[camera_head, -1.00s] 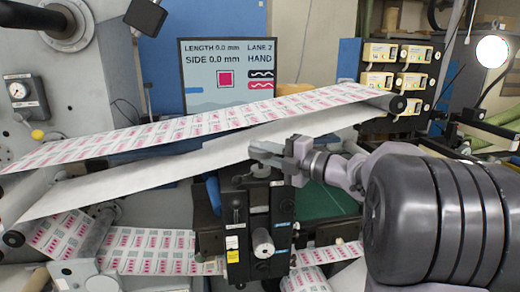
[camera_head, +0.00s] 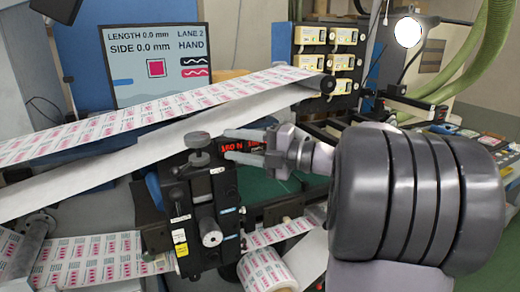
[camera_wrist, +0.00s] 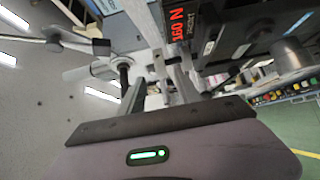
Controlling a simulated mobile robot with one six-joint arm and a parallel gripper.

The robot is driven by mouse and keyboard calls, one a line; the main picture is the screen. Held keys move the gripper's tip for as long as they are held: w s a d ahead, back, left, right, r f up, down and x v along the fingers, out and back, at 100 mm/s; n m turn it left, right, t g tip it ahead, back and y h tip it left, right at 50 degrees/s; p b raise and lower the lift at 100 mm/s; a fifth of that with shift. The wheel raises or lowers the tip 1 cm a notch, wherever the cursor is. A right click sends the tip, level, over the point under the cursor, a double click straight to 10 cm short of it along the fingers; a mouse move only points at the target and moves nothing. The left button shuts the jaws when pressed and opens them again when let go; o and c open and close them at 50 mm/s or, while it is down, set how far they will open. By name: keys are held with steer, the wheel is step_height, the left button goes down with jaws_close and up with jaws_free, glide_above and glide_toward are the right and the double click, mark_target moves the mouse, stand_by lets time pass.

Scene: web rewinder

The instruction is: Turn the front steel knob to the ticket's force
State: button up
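A black tension unit (camera_head: 205,215) stands below the slanting web. A silver steel knob (camera_head: 211,238) sticks out of its front face. Darker grey knobs (camera_head: 198,141) sit on its top. My gripper (camera_head: 228,145) is open and empty just right of these top knobs, its two fingers apart, one above the other. It is above and right of the front knob and not touching it. A red display (camera_head: 232,145), partly hidden behind the fingers, shows in the wrist view as 160 N (camera_wrist: 179,25). I cannot make out a ticket with a force on it.
The printed web (camera_head: 150,110) slants across above the unit. A screen (camera_head: 156,62) behind reads LENGTH 0.0 mm, SIDE 0.0 mm, LANE 2, HAND. A rack with yellow-labelled modules (camera_head: 340,62) stands behind right. A printed roll (camera_head: 268,270) lies low beside the unit.

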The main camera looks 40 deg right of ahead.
steer(key=v, duration=0.7)
